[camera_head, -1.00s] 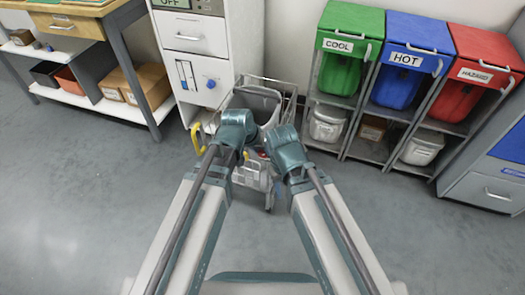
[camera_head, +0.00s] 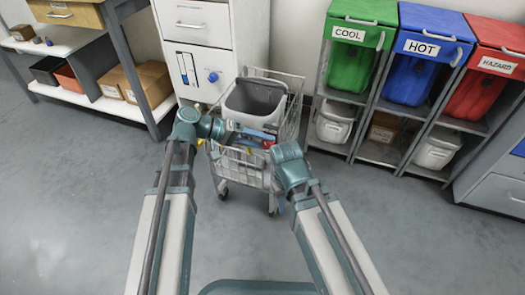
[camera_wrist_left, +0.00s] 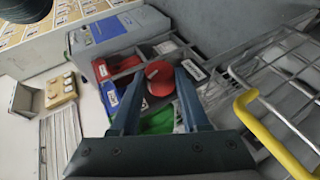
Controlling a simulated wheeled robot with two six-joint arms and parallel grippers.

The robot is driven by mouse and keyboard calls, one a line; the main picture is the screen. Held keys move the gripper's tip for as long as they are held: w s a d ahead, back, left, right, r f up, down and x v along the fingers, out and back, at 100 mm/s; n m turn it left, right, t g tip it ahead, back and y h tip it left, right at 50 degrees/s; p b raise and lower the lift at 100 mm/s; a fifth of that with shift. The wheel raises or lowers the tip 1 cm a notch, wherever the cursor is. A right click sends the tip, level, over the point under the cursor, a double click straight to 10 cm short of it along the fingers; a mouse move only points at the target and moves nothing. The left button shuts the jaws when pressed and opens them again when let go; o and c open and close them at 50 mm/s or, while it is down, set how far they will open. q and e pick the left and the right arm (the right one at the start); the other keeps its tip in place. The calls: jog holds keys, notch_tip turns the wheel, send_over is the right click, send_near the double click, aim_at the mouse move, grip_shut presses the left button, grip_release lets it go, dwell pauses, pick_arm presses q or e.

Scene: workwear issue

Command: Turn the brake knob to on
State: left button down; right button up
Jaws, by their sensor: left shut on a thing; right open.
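The red round brake knob (camera_wrist_left: 160,79) has a pale pointer mark on top and sits on a dark panel with small white labels I cannot read. My left gripper (camera_wrist_left: 160,72) has a finger on each side of it and is shut on it. In the head view my left gripper (camera_head: 238,130) reaches in over the front of the wire cart (camera_head: 240,170). Its fingertips and the knob are hard to make out there. My right gripper (camera_head: 291,168) is at the cart's right front corner, open and empty; its fingers are mostly hidden.
A grey bin (camera_head: 256,98) sits in the cart. A yellow handle (camera_wrist_left: 270,140) shows beside the cart wires. Green, blue and red bins stand behind on the right. A white cabinet (camera_head: 195,30) is behind the cart, a workbench at left. The floor in front is clear.

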pick_arm(q)
jog(key=h+b, duration=0.2)
jog(key=b, duration=0.1)
jog(key=f+n+h+b, duration=0.1)
jog(key=b, duration=0.3)
jog(key=shift+a+f+h, duration=0.1)
jog(key=shift+f+h, duration=0.1)
jog(key=shift+h, duration=0.2)
jog(key=shift+r+n+h+b, duration=0.2)
jog(key=shift+n+h+b, duration=0.25)
jog(key=shift+b, duration=0.45)
jog(key=shift+c, duration=2)
grip_release()
jog(key=shift+a, duration=0.1)
jog(key=s+a, duration=0.1)
jog(key=a, duration=1.2)
jog(key=shift+a, duration=0.3)
